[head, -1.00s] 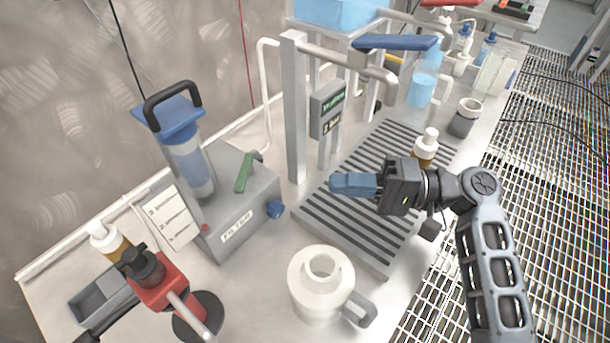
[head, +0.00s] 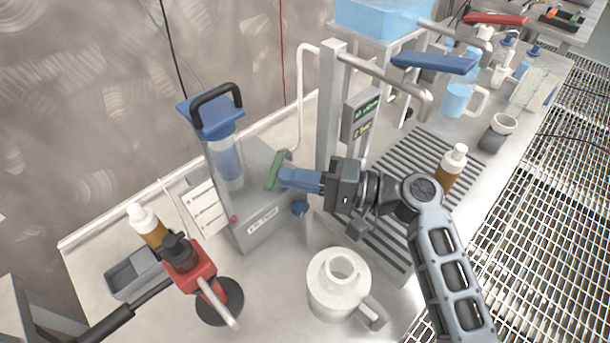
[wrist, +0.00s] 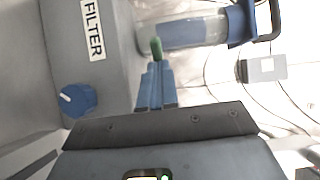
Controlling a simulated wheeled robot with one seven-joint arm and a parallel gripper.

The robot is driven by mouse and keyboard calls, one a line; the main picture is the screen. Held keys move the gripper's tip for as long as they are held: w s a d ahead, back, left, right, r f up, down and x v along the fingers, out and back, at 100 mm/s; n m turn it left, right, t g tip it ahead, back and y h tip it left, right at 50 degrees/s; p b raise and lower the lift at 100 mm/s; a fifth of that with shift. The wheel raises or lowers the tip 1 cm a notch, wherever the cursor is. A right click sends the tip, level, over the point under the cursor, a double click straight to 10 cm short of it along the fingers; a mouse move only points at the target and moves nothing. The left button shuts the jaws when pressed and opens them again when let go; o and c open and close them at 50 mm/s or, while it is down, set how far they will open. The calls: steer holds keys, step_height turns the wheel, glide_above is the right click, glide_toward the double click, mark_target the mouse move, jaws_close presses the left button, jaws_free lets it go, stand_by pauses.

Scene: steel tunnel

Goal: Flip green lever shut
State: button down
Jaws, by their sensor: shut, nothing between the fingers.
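The green lever (head: 275,170) stands upright, slightly tilted, on top of the grey filter box (head: 262,222). In the wrist view the green lever (wrist: 156,47) shows just beyond my fingertips. My gripper (head: 284,178) is shut with blue fingers pressed together and nothing between them. Its tips are right beside the lever on its right side in the head view; whether they touch it I cannot tell. The lever's lower end is partly hidden by the fingers in the wrist view.
A clear cylinder with a blue top (head: 214,118) stands on the box behind the lever. A blue knob (head: 299,207) is on the box's side. A white jug (head: 338,285) stands in front. A metal post (head: 329,110) and slatted drain tray (head: 385,240) are at right.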

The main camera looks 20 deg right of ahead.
mark_target(274, 181)
steer(key=shift+a+m+t+h, duration=0.3)
steer(key=shift+m+t+h, duration=0.2)
steer(key=shift+t, duration=0.1)
steer(key=shift+w+a+m+t+h+b, duration=0.2)
steer(key=shift+a+m+t+h+b, duration=0.15)
steer(key=shift+a+m+t+h, duration=0.75)
steer(key=shift+a, duration=0.2)
steer(key=shift+a+r+n, duration=0.1)
steer(key=shift+a+n, duration=0.15)
steer(key=shift+n, duration=0.05)
steer(key=b+v, duration=0.2)
steer(key=v, duration=0.6)
steer(key=shift+w+d, duration=0.15)
steer(key=shift+d, duration=0.1)
